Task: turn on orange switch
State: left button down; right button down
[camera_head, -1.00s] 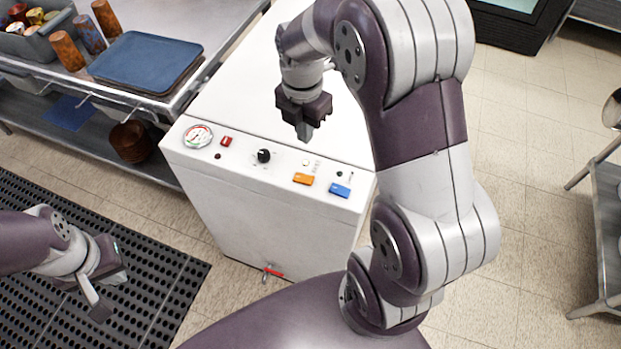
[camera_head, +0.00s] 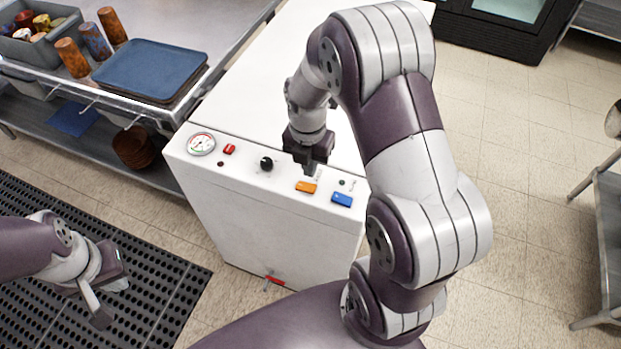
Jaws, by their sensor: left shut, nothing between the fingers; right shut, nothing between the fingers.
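The orange switch (camera_head: 306,187) is on the sloped front panel of the white machine (camera_head: 262,225), left of a blue switch (camera_head: 342,199). My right gripper (camera_head: 309,172) is shut and empty, pointing down just behind and above the orange switch. Its fingertips look very close to the switch; I cannot tell whether they touch. My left gripper (camera_head: 112,299) is shut and empty, low at the left over the black mat, far from the panel.
The panel also has a round gauge (camera_head: 201,144), a red switch (camera_head: 229,149) and a black knob (camera_head: 266,163). A steel table (camera_head: 225,45) with blue trays (camera_head: 150,68) and cups stands at the left. A red-handled valve (camera_head: 274,281) sits low on the machine's front.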

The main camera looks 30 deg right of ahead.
aim_at(311, 188)
notch_tip(311, 188, down, 6)
jog(key=shift+s+r, duration=0.1)
dwell(0.4)
jog(key=shift+s+d+f, duration=0.1)
jog(key=shift+f, duration=0.1)
jog(key=shift+w+a+r+p, duration=0.2)
jog(key=shift+w+a+p, duration=0.1)
jog(key=shift+p, duration=0.1)
jog(key=shift+w+a, duration=0.25)
jog(key=shift+w, duration=0.15)
jog(key=shift+s+r, duration=0.1)
